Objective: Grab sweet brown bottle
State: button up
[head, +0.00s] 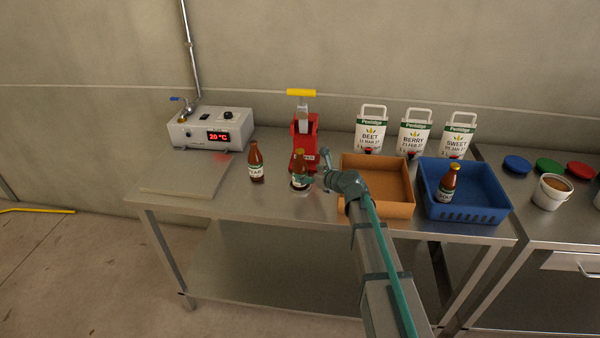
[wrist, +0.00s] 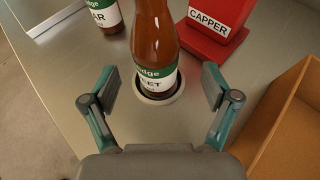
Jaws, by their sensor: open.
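A brown bottle (wrist: 154,50) with a green-and-white label stands upright in a round ring in front of the red capper (wrist: 216,18). Its label shows "EET"; the start of the word cannot be read, so I cannot tell sweet from beet. It also shows in the head view (head: 298,162), partly covered by my gripper. My gripper (wrist: 161,88) is open, its fingers to either side of the bottle's lower part with gaps. A second brown bottle (head: 256,163), label ending in "AR", stands to the left.
An orange-brown open box (head: 388,209) lies right of the capper. A grey heater box (head: 211,128) is at the left. The table's front left is clear.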

aim_at(305, 172)
jog(key=p+x, duration=0.2)
jog(key=x, duration=0.2)
jog(key=shift+w+a+r, duration=0.1)
jog(key=shift+a, duration=0.25)
jog(key=shift+w+a+f, duration=0.25)
jog(key=shift+a+f, duration=0.05)
jog(key=c, duration=1.6)
grip_shut()
jog(key=shift+r, duration=0.15)
